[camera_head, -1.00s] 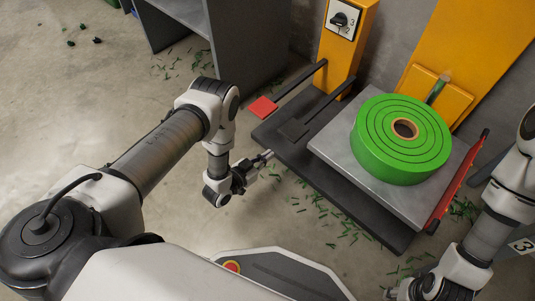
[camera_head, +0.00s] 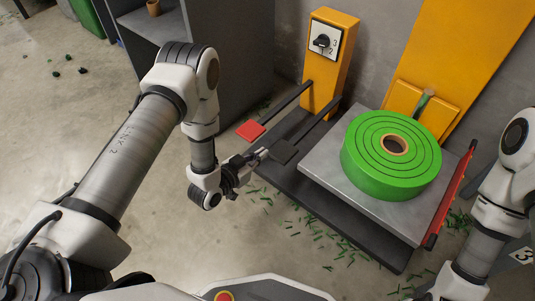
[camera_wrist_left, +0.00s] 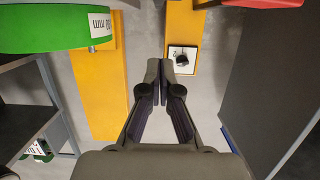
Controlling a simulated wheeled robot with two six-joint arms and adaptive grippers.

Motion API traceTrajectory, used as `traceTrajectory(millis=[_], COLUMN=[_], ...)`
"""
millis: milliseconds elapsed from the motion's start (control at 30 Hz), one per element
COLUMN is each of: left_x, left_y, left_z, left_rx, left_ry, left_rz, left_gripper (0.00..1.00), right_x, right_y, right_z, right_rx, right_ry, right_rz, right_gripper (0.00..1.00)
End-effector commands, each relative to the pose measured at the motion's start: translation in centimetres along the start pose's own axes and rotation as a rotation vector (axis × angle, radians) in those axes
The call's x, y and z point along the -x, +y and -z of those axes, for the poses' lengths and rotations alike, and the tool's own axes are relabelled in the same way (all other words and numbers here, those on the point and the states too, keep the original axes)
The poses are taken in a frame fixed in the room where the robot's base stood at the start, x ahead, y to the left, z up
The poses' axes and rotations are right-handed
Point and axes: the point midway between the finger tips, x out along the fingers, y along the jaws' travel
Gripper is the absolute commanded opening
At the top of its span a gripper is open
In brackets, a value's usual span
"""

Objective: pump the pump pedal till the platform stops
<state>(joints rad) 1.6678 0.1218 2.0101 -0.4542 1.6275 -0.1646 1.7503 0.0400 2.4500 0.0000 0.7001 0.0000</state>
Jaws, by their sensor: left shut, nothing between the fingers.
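Two pedals stick out on dark arms from the yellow post: a red one (camera_head: 250,130) and a black one (camera_head: 283,152). I cannot tell from labels which is the pump pedal. The grey platform (camera_head: 325,183) sits on a dark base and bears a large green spool (camera_head: 391,160). My left gripper (camera_head: 263,153) is shut and empty, its tips just left of the black pedal; I cannot tell whether they touch. In the left wrist view the shut fingertips (camera_wrist_left: 172,68) point toward the post, with a red pedal edge (camera_wrist_left: 243,8) at top right. My right gripper is out of frame.
The yellow post (camera_head: 327,65) carries a dial (camera_head: 322,41). A red bar (camera_head: 452,200) runs along the platform's right side. A grey cabinet (camera_head: 235,60) stands behind my left arm. Green scraps (camera_head: 325,238) litter the floor. Open floor lies at left.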

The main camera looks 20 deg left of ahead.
Motion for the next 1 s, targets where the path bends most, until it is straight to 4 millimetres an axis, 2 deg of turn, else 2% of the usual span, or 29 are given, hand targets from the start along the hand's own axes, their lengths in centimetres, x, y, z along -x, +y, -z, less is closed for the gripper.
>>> traceTrajectory(millis=[33, 400, 433, 500, 633, 1000], left_x=[-1.0, -9.0, -9.3, -9.4, -9.8, -9.8], left_y=[0.1, 0.1, 0.1, 0.0, 0.0, 0.0], left_z=[-0.3, -0.6, -1.1, -2.6, -3.7, -3.9], left_rx=[-0.003, -0.003, 0.000, 0.001, 0.001, 0.001], left_ry=[0.004, 0.004, 0.002, -0.001, 0.001, 0.000], left_rz=[-0.002, -0.002, -0.001, 0.000, 0.000, 0.000], left_gripper=[0.00, 0.00, 0.00, 0.00, 0.00, 0.00], right_x=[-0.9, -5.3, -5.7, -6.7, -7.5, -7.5], right_y=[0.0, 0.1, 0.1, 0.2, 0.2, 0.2], right_z=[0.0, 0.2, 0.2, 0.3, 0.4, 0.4], right_rx=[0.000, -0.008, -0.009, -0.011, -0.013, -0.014], right_ry=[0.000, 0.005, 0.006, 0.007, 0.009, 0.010], right_rz=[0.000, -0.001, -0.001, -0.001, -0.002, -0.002], right_gripper=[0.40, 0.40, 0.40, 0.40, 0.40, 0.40])
